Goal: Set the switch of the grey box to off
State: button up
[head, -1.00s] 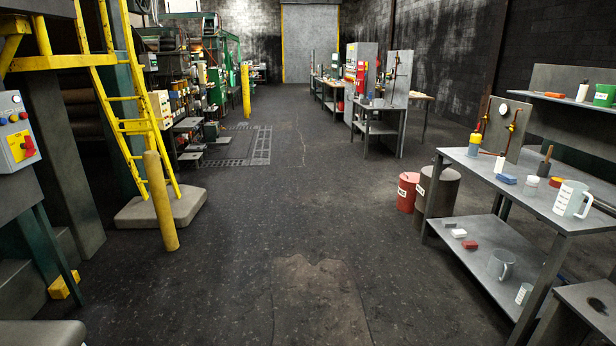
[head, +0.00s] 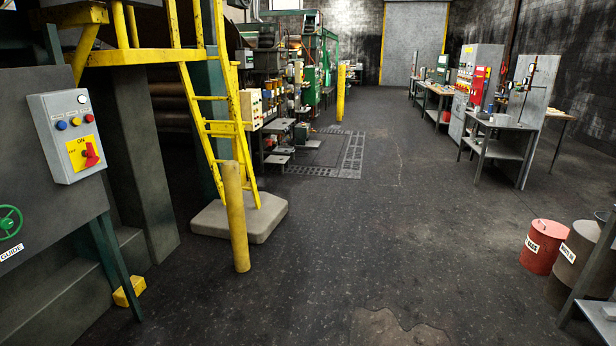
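The grey box (head: 66,136) is mounted on a dark panel at the left of the head view. Its front has a white lamp or button at the top, with blue, yellow and red buttons in a row below. Under these is a yellow plate with a red rotary switch (head: 89,155). The plate reads "ON" at its top; the other lettering is too small to read surely. The red handle looks tilted, and I cannot tell its exact setting. My gripper is not in view.
A green handwheel (head: 9,222) sits below the box. A yellow post (head: 235,217) and yellow ladder (head: 212,110) on a concrete block stand to its right. The middle floor (head: 330,260) is clear. A red bin (head: 543,246) stands at the right.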

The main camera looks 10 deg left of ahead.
aim_at(91, 160)
jog(key=i+u, duration=0.15)
jog(key=i, duration=0.75)
jog(key=i+l+u, duration=0.15)
jog(key=i, duration=0.7)
